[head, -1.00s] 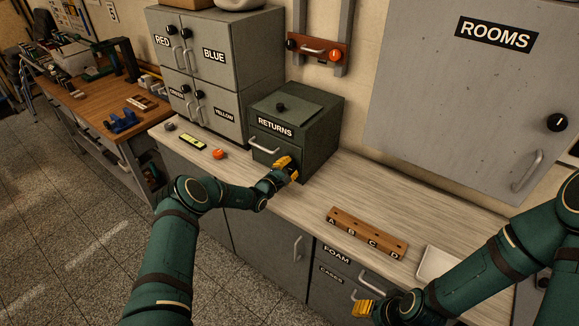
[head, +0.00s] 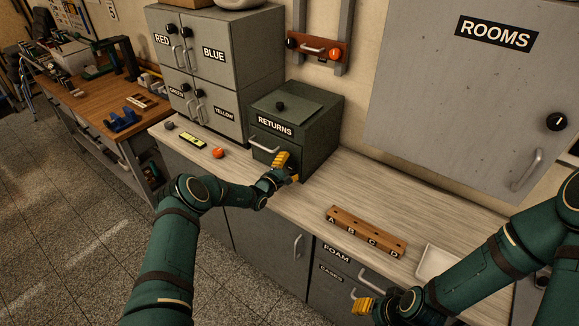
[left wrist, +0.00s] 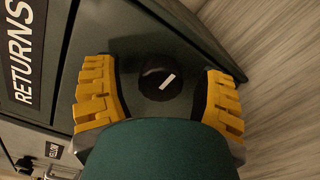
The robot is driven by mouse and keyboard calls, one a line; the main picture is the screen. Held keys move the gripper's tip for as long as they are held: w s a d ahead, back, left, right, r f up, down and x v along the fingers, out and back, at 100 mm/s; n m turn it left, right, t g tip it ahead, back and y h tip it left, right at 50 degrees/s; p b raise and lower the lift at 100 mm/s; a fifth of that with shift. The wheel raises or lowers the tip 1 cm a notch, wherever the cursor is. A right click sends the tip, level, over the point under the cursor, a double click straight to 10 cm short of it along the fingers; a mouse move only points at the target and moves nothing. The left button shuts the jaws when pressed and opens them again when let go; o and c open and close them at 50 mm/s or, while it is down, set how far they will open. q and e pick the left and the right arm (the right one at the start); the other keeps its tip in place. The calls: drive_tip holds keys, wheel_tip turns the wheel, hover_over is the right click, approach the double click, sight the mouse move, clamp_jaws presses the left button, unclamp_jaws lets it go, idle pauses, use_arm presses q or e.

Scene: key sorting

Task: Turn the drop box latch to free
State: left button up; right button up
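The drop box (head: 318,135) is a dark green box labelled RETURNS on the counter. Its latch is a round black knob (left wrist: 167,78) with a white line, low on the front face. In the left wrist view the line slants from lower left to upper right. My left gripper (head: 286,164) is at the box's lower front and hides the latch in the head view. In the left wrist view its yellow fingers (left wrist: 160,98) stand open on either side of the knob, with gaps showing. My right gripper (head: 363,306) is low at the front right, far from the box; its opening is unclear.
An orange round object (head: 218,153) lies on the counter. A wooden A–D rack (head: 367,232) and white tray (head: 437,262) lie right; counter between is clear.

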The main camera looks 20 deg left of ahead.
use_arm(q)
drive_tip(key=shift+s, duration=0.15)
drive_tip(key=v, duration=1.1)
drive_tip(key=shift+s+a, duration=0.15)
drive_tip(key=shift+s, duration=0.25)
drive_tip(key=s+d+f+m+g+h+b, duration=0.1)
drive_tip(key=s+d+f+m+g+h, duration=0.25)
drive_tip(key=s+d+g, duration=0.4)
drive_tip(key=s+d+f+m+g+h+b, duration=0.1)
drive_tip(key=s+d+f+m+g+h, duration=0.25)
drive_tip(key=s+d, duration=0.55)
drive_tip(key=s+f+m+g+y+b, duration=0.1)
drive_tip(key=s+m+g+y+b, duration=0.2)
drive_tip(key=s+m+y, duration=0.6)
drive_tip(key=shift+s+d+f+m+g+b, duration=0.25)
drive_tip(key=shift+s+m+g, duration=0.35)
drive_tip(key=shift+s, duration=3.05)
